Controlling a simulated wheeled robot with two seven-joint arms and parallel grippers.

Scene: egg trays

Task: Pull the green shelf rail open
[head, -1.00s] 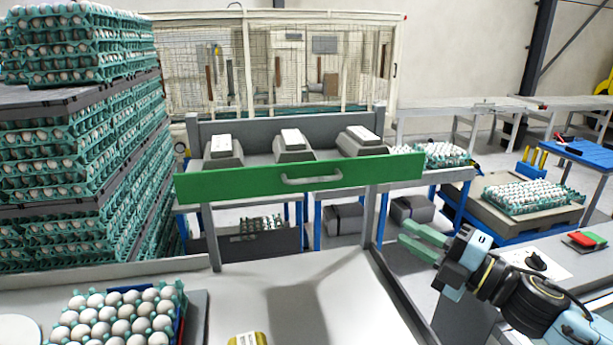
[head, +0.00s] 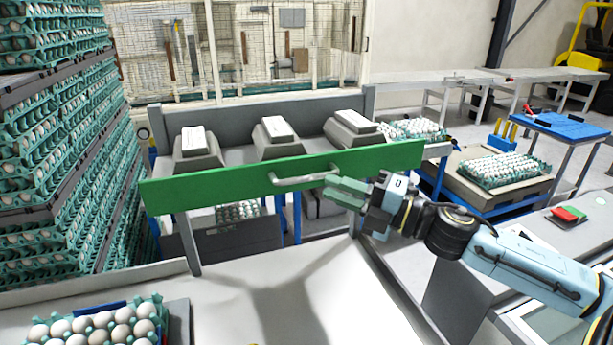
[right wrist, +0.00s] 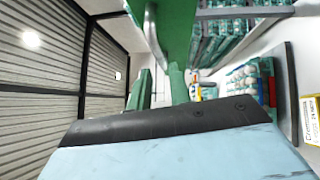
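The green shelf rail (head: 225,180) spans the front of a grey shelf and carries a pale curved handle (head: 300,180) near its middle. My right gripper (head: 332,188) is at the handle's right end, its green fingers pointing left. In the right wrist view the two fingers (right wrist: 157,86) stand apart, with the green rail (right wrist: 176,28) and the pale handle (right wrist: 151,32) just beyond them. The fingers look open; I cannot tell whether they touch the handle. My left gripper is not in view.
Three grey blocks with white labels (head: 278,138) sit on the shelf behind the rail. Tall egg-tray stacks (head: 60,140) stand at left. An egg tray (head: 160,318) is on the near white table (head: 240,300). A blue table (head: 565,125) stands at right.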

